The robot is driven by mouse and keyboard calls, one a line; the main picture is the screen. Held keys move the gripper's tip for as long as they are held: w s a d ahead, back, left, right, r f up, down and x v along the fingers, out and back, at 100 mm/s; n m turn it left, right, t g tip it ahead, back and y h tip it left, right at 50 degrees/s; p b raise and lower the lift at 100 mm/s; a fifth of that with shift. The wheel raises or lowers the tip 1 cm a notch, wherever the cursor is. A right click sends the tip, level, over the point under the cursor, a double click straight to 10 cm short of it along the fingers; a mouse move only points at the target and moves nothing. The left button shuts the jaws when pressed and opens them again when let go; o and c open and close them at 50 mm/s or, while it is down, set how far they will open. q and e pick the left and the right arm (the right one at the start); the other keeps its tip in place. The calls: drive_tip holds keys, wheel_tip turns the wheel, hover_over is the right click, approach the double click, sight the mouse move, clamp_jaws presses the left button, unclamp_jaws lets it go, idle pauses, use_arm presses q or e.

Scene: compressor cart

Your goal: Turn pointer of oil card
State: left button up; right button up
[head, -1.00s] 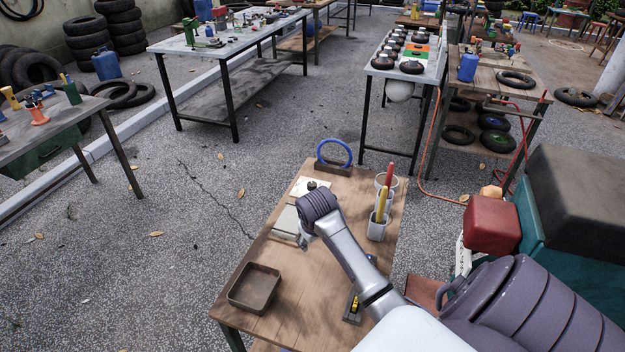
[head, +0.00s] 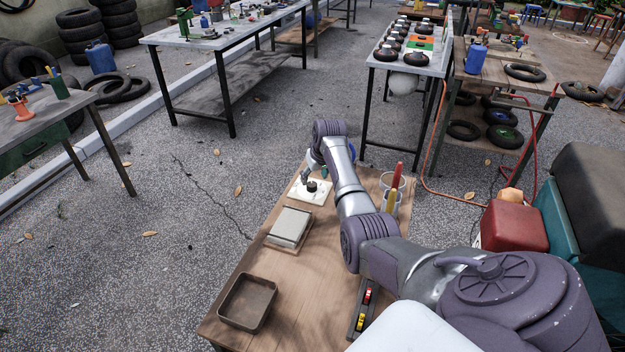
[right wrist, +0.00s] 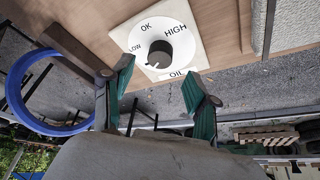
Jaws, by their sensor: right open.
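The oil card (head: 309,191) is a white square at the far end of the small wooden table. In the right wrist view the card (right wrist: 178,17) shows LOW, OK, HIGH and OIL around a black round knob (right wrist: 160,50). A small pale mark shows on the knob's lower-left edge in that view; I cannot tell for sure where the pointer aims. My right gripper (right wrist: 158,80) is open and empty, its green-padded fingers apart near the card, with the knob between and beyond the tips. In the head view it is mostly hidden by my arm. My left gripper is not in view.
On the table (head: 280,300) are a grey pad (head: 290,226), a brown tray (head: 248,302), a strip with coloured pieces (head: 363,309) and cups with red and yellow handles (head: 390,190). A blue ring (right wrist: 15,100) stands close beside the gripper.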

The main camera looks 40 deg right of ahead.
sight(312, 184)
drive_tip(key=b+x, duration=0.1)
drive_tip(key=x, duration=0.2)
drive_tip(key=shift+w+f, duration=0.1)
drive_tip(key=shift+f, duration=0.2)
drive_tip(key=shift+w+d+f, duration=0.15)
drive_tip(key=shift+w+f, duration=0.05)
drive_tip(key=shift+f, duration=0.25)
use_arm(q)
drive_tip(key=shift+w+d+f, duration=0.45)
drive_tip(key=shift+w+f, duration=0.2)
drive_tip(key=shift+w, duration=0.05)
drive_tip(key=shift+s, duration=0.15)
use_arm(e)
clamp_jaws()
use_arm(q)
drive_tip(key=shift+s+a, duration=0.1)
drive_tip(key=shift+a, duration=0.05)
